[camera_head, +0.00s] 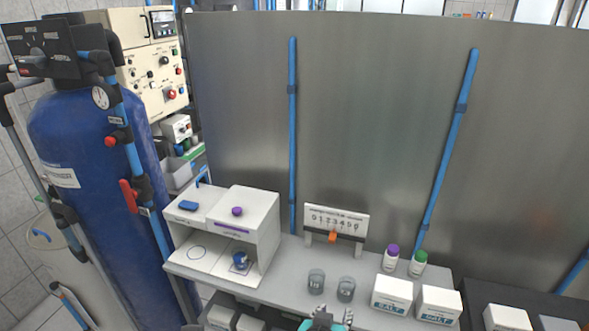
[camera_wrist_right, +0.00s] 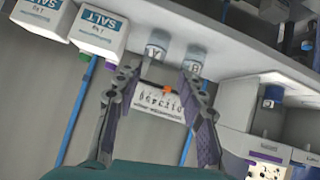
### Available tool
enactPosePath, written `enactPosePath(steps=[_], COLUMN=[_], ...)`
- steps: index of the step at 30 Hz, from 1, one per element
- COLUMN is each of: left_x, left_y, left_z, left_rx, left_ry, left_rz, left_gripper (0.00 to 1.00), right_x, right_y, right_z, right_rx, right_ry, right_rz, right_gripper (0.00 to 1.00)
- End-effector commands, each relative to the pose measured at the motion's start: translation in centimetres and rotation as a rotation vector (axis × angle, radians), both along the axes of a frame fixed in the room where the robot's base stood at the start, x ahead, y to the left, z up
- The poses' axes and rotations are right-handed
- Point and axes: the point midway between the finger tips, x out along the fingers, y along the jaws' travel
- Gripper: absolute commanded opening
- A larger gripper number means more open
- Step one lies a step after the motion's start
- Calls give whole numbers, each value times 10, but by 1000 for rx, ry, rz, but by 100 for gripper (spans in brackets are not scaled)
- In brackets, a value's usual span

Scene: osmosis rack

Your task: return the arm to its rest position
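My right gripper (camera_head: 330,318) shows only in part at the bottom edge of the head view, in front of the grey shelf (camera_head: 275,278). In the right wrist view the right gripper (camera_wrist_right: 157,78) has its two fingers spread apart with nothing between them. The wrist picture looks upside down, and a number sign (camera_wrist_right: 158,105) and two beakers (camera_wrist_right: 157,50) show beyond the fingers. My left gripper is in neither view.
Two beakers (camera_head: 316,282) stand on the shelf, left of two salt boxes (camera_head: 392,293) and bottles with purple and green caps (camera_head: 391,257). A white cabinet (camera_head: 262,222) stands at the shelf's left end. A blue tank (camera_head: 95,175) stands further left. A metal panel rises behind.

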Motion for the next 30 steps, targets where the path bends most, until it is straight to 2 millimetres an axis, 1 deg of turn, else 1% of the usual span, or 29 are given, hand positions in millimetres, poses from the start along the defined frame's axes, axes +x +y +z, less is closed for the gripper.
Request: enactPosePath(steps=[1,5,9,13,16,19,30], left_x=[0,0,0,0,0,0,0], left_y=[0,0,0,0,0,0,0], left_z=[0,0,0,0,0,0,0], left_rx=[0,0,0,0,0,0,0], left_ry=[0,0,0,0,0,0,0], left_rz=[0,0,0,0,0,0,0], left_gripper=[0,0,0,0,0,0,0], right_x=[-2,-12,-30,-47,-55,-59,-60], right_y=[-12,-35,-63,-81,-87,-90,-90], right_z=[-3,-12,-20,-19,-14,-10,-7], right_rx=[0,11,57,122,158,177,181], right_ry=[37,144,261,314,312,298,289], right_rz=[-2,24,79,158,208,239,260], right_gripper=[40,40,40,40,40,40,40])
